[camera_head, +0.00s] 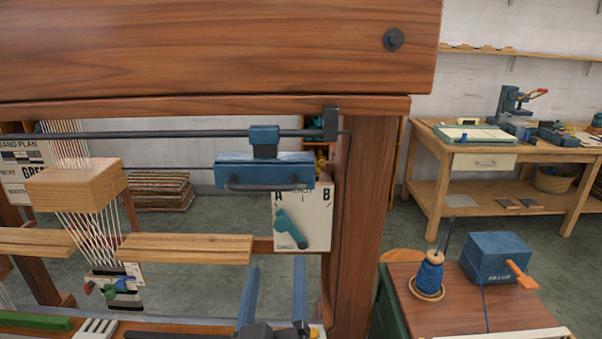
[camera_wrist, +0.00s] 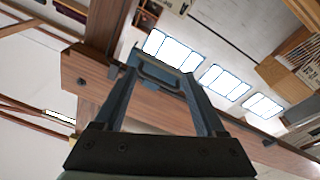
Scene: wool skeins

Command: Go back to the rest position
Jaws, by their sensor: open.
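My gripper (camera_head: 275,268) rises from the bottom edge of the head view, its two blue fingers upright and well apart with nothing between them. It stands in front of the loom frame, below the blue sliding block with a handle (camera_head: 264,172) that hangs on a dark rail. In the wrist view my gripper (camera_wrist: 160,72) points up, and the blue block with its handle (camera_wrist: 158,74) shows between and beyond the fingertips. I see no contact there. A teal lever (camera_head: 289,228) on a white A/B plate (camera_head: 316,222) sits just above and behind the fingers.
A thick wooden beam (camera_head: 200,50) spans the top, with a post (camera_head: 369,220) at the right. Wooden bars (camera_head: 185,247) and warp threads lie left. A side cabinet bears a blue spool (camera_head: 430,275) and a blue box (camera_head: 495,257). A workbench (camera_head: 430,155) stands behind right.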

